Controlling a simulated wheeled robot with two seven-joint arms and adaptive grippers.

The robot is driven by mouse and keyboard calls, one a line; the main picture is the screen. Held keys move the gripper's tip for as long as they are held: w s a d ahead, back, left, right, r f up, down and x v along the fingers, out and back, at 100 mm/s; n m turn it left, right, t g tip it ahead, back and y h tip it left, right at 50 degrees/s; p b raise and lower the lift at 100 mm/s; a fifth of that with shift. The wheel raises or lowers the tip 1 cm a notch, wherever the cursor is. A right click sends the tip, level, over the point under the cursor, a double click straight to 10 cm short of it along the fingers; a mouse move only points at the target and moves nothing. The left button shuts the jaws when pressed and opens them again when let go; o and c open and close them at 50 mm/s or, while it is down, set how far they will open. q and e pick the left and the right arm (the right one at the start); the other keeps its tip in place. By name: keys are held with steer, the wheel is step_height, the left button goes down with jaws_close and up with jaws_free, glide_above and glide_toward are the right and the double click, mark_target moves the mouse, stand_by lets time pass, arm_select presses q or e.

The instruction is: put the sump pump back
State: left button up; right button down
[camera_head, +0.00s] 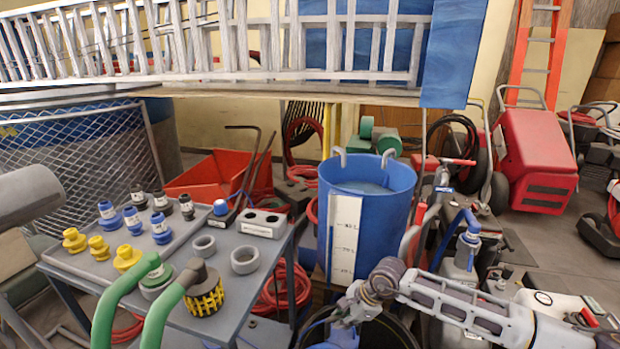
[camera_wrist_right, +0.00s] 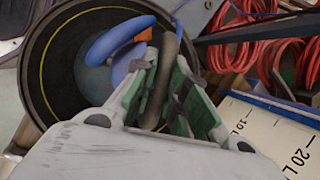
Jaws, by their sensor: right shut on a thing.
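The sump pump (camera_wrist_right: 115,45) is a blue body with a dark handle, showing in the right wrist view. My right gripper (camera_wrist_right: 158,85) is shut on that handle, its green pads on either side. The pump shows against the inside of a round black tub (camera_wrist_right: 40,75) with a yellow line; its height above the tub floor I cannot tell. In the head view my right gripper (camera_head: 350,306) is over the tub at the bottom, and a bit of blue pump (camera_head: 345,336) shows below it. My left gripper is out of view.
A blue drum (camera_head: 400,190) with a litre scale (camera_head: 343,240) stands right behind the tub. A grey table (camera_head: 215,270) on the left holds yellow and blue fittings, grey rings and green hoses (camera_head: 115,305). Red hose coils (camera_wrist_right: 250,45) lie near the tub.

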steer(key=shift+a+r+n+g, duration=0.2)
steer(key=shift+r+n+g, duration=0.25)
steer(key=shift+r+n, duration=0.5)
steer(key=shift+a+r+n+g, duration=0.2)
steer(key=shift+r+n+g, duration=0.25)
steer(key=shift+r+n, duration=0.45)
steer(key=n, duration=0.1)
steer(key=r+n+g, duration=0.1)
steer(key=r+n, duration=0.1)
steer(key=n, duration=0.1)
steer(key=shift+s+a+r+g, duration=0.25)
steer(key=shift+s+a+g, duration=0.05)
steer(key=shift+a, duration=0.05)
step_height(320, 180, up, 7)
steer(key=s+a+n+g+h, duration=0.1)
steer(key=n+g+h, duration=0.1)
steer(key=n, duration=0.6)
steer(key=shift+s+f+g, duration=0.2)
steer(key=shift+s+g, duration=0.2)
steer(key=shift+n, duration=0.25)
stand_by(0.6)
steer(key=s+r+n+h, duration=0.3)
steer(key=r+n, duration=0.4)
steer(key=r, duration=0.4)
steer(key=shift+s+n+g, duration=0.15)
steer(key=shift+n+g, duration=0.15)
steer(key=shift+n, duration=0.1)
steer(key=shift+a, duration=0.1)
